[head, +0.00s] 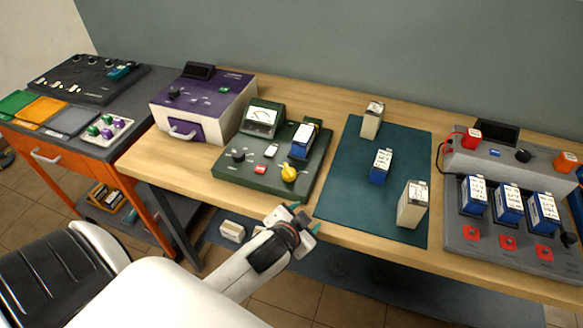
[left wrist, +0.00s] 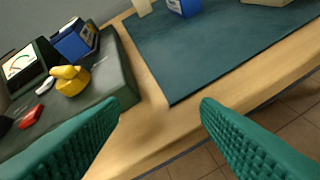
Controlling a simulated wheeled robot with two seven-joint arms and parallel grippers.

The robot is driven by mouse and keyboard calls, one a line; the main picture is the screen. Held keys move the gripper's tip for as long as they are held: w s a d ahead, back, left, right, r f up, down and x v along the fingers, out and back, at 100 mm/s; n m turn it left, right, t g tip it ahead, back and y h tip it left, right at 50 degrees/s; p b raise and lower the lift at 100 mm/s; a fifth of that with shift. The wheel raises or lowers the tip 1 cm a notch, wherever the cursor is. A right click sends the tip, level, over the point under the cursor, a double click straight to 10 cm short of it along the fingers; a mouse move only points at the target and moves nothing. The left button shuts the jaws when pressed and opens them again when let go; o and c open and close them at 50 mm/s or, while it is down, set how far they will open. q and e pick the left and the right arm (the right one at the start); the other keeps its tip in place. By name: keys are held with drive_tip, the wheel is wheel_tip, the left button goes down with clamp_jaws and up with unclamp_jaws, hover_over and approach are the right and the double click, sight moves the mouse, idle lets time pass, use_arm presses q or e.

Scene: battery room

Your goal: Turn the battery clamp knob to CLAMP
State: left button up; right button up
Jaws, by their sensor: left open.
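The yellow knob (head: 289,173) sits on the front right corner of the dark green tester (head: 228,171). It also shows at the upper left of the left wrist view (left wrist: 70,80). A blue and white battery (head: 302,141) stands on the tester behind the knob. The knob's label cannot be read. My left gripper (head: 302,220) is open and empty, in front of the table edge and just below the knob in the head view. Its two green fingers (left wrist: 160,135) are apart in the left wrist view, with the knob beyond and left of them. My right gripper is not in view.
A dark teal mat (head: 344,190) right of the tester bears a blue battery (head: 380,165) and two cream ones. A purple box (head: 203,105) stands left of the tester. A grey charger (head: 470,232) with several batteries stands right. Bare wood shows between tester and mat.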

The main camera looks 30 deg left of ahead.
use_arm(q)
drive_tip(key=w+d+r+m+t+h, duration=0.25)
drive_tip(key=w+r+t, duration=0.2)
drive_tip(key=r, duration=0.25)
drive_tip(key=w+d+r+m+t+h, duration=0.25)
drive_tip(key=w+r+m, duration=0.2)
drive_tip(key=r, duration=0.25)
drive_tip(key=w+d+r+m+g+h, duration=0.1)
drive_tip(key=w+d+r+m+h, duration=0.1)
drive_tip(key=d+r+m+h, duration=0.6)
drive_tip(key=m+g+y, duration=1.1)
drive_tip(key=m+g, duration=0.5)
drive_tip(key=g, duration=0.1)
approach(288, 168)
drive_tip(key=shift+m, duration=0.3)
drive_tip(key=f+p, duration=0.1)
drive_tip(key=f, duration=0.2)
drive_tip(key=f+p, duration=0.1)
drive_tip(key=f, duration=0.2)
drive_tip(key=f+p, duration=0.1)
drive_tip(key=f, duration=0.2)
drive_tip(key=shift+d+f, duration=0.35)
drive_tip(key=shift+d, duration=0.05)
